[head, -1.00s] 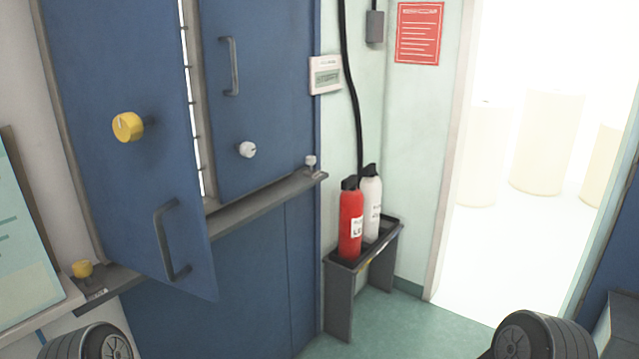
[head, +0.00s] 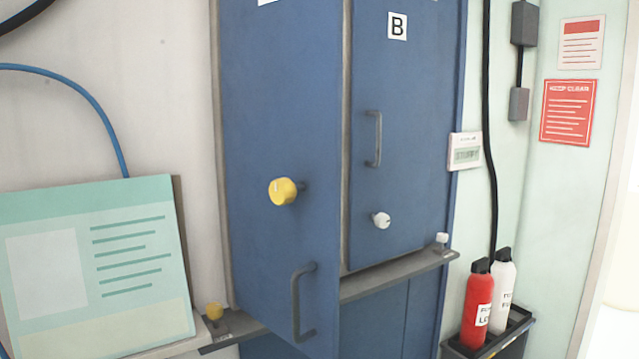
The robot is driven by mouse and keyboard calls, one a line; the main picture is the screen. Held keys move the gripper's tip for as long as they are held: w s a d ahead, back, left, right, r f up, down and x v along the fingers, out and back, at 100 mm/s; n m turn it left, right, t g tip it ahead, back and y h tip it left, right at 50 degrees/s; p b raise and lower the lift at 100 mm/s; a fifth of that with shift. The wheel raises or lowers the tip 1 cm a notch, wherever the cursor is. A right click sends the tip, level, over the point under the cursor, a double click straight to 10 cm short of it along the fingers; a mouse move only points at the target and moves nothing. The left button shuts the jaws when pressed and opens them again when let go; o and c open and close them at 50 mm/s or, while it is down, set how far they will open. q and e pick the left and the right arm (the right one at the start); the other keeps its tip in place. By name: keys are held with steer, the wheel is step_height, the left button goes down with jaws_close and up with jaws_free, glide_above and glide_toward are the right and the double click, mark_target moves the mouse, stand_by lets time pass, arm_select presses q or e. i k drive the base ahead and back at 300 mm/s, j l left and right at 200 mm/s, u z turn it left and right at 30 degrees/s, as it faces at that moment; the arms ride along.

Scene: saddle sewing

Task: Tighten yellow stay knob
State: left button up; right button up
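A large yellow knob (head: 283,191) sticks out from the face of the left blue door (head: 265,110), above its grey handle (head: 303,300). A smaller yellow knob (head: 213,311) stands on the left end of the grey ledge (head: 360,287) below the doors. Which of the two is the stay knob I cannot tell for certain. The left door stands ajar, swung out over the ledge. Neither of my grippers shows in the head view.
The right blue door (head: 405,120), marked B, has a white knob (head: 381,220) and appears shut. Another white knob (head: 442,240) is at the ledge's right end. Red (head: 477,305) and white (head: 502,290) bottles stand in a dark tray at right. A green-edged board (head: 95,265) leans at left.

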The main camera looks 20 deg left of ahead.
mark_target(214, 312)
steer(key=u, duration=1.3)
